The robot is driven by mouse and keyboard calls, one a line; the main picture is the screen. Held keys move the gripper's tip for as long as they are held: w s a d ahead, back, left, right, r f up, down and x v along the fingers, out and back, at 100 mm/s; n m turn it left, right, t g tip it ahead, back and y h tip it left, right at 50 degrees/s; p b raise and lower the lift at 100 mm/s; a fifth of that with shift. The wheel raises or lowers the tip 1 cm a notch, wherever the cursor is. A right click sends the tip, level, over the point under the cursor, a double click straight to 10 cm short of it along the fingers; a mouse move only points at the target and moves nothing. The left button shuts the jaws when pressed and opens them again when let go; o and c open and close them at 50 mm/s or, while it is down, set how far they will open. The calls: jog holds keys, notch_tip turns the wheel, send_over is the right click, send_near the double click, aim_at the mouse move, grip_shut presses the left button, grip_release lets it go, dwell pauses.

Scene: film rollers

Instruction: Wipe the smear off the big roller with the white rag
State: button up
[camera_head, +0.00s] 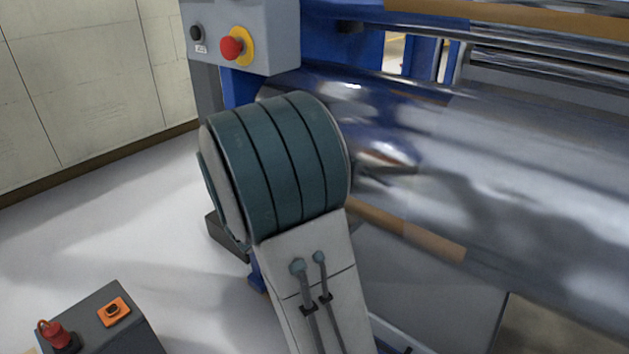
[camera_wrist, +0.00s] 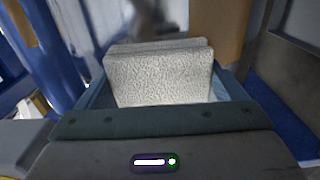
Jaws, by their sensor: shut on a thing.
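The big roller (camera_head: 520,190) is a wide shiny metal cylinder across the right half of the head view. Dark and bright patches show on it, and I cannot tell a smear from reflections. The white rag (camera_wrist: 158,78) is a folded, textured pad in the middle of the wrist view. My gripper (camera_wrist: 160,90) is shut on the rag, with its blue-grey fingers at either side. In the head view my own arm hides the gripper and rag. I cannot tell whether the rag touches the roller.
A grey control box (camera_head: 275,30) with a red button (camera_head: 232,47) on a yellow surround stands at the roller's left end. Thinner rollers (camera_head: 540,68) run above and behind the big one. The pale floor (camera_head: 110,220) at left is largely open, up to a cream wall (camera_head: 90,80).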

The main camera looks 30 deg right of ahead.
jog(key=s+d+b, duration=0.2)
jog(key=s+b, duration=0.1)
jog(key=s, duration=0.3)
jog(key=shift+s+d, duration=0.2)
dwell(0.4)
jog(key=w+a+b, duration=0.3)
jog(key=w+a, duration=0.1)
jog(key=w, duration=0.9)
jog(key=shift+a, duration=0.4)
dwell(0.7)
jog(key=shift+a, duration=0.1)
jog(key=shift+b+v, duration=0.55)
jog(key=shift+v, duration=2.4)
